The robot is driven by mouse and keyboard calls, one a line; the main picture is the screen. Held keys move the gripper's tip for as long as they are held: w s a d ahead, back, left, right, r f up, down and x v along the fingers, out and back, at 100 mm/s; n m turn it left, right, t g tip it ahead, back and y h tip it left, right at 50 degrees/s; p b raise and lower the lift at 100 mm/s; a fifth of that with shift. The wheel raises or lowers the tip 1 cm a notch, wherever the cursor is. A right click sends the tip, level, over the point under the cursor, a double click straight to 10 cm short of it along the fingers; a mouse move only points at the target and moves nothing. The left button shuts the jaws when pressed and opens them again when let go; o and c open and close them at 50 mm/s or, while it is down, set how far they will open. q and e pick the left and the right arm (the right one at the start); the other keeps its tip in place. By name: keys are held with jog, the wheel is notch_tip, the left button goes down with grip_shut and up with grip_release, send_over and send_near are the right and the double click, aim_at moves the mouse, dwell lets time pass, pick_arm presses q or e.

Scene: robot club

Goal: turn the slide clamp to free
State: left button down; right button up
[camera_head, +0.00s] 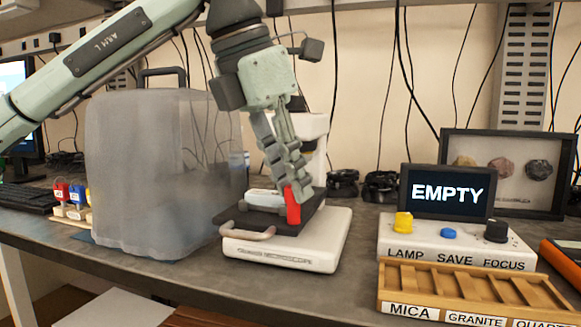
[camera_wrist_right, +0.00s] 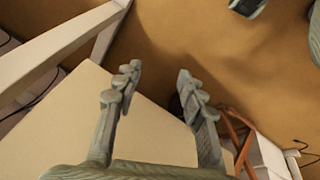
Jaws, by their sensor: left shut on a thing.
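The slide clamp shows as a red lever (camera_head: 292,206) on the dark stage (camera_head: 240,222) of a white microscope (camera_head: 325,240). My left gripper (camera_head: 290,188) comes down from above and is shut on the red lever. The gripper's fingers hide the lever's upper part, and I cannot tell which setting it is at. My right gripper (camera_wrist_right: 155,95) shows in the right wrist view, with its fingers apart and nothing between them.
A cloudy grey cover (camera_head: 150,170) stands left of the microscope. A control box (camera_head: 455,240) with a screen reading "EMPTY" (camera_head: 447,191) stands to the right. A wooden slide rack (camera_head: 470,290) labelled MICA, GRANITE and partly QUARTZ lies at the front right edge.

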pick_arm(q)
jog(key=shift+m+g+h+p, duration=0.3)
jog(key=shift+m+g+p, duration=0.15)
jog(key=shift+m, duration=0.65)
pick_arm(e)
jog(key=shift+f, duration=1.45)
pick_arm(q)
jog(key=c, duration=1.4)
grip_release()
jog(key=shift+a+r, duration=0.1)
pick_arm(e)
jog(key=shift+w, duration=0.15)
pick_arm(q)
jog(key=v, duration=1.2)
jog(key=shift+s, duration=0.1)
pick_arm(e)
jog(key=shift+s, duration=0.2)
